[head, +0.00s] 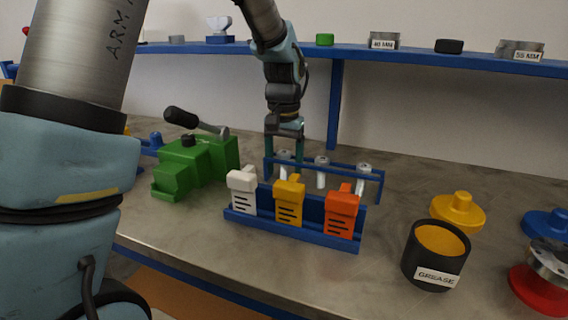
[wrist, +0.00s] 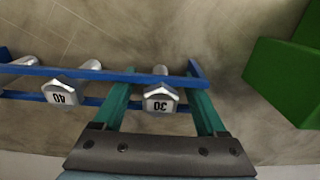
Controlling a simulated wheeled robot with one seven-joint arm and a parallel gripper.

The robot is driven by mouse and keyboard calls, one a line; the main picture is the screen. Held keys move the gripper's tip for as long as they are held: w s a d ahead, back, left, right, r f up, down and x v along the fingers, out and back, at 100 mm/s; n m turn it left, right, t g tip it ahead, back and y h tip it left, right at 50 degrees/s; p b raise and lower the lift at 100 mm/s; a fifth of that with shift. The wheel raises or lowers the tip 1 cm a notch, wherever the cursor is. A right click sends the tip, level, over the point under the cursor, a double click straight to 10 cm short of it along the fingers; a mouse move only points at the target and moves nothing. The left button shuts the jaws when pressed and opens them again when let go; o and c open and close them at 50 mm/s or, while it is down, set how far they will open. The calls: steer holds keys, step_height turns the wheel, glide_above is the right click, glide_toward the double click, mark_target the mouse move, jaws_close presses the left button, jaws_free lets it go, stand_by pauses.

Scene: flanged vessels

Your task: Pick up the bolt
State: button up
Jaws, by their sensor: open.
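Several silver bolts hang in a blue rack (head: 373,175) on the bench. The leftmost bolt in the head view (head: 284,156) is the one marked 30 in the wrist view (wrist: 160,96). The middle bolt (head: 321,162) is marked 40 in the wrist view (wrist: 64,90). Another bolt (head: 363,169) stands at the rack's right end. My gripper (head: 285,160) is open and points down at the rack's left end. In the wrist view its green fingers (wrist: 161,105) are on either side of the bolt marked 30, apart from its head.
White, yellow and orange blocks (head: 289,200) stand in a blue holder (head: 240,218) in front of the rack. A green vise (head: 190,165) with a black handle is to the left. A grease pot (head: 437,257) and a yellow flanged piece (head: 458,210) are to the right.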

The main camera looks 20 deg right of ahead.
jaws_close()
stand_by(0.4)
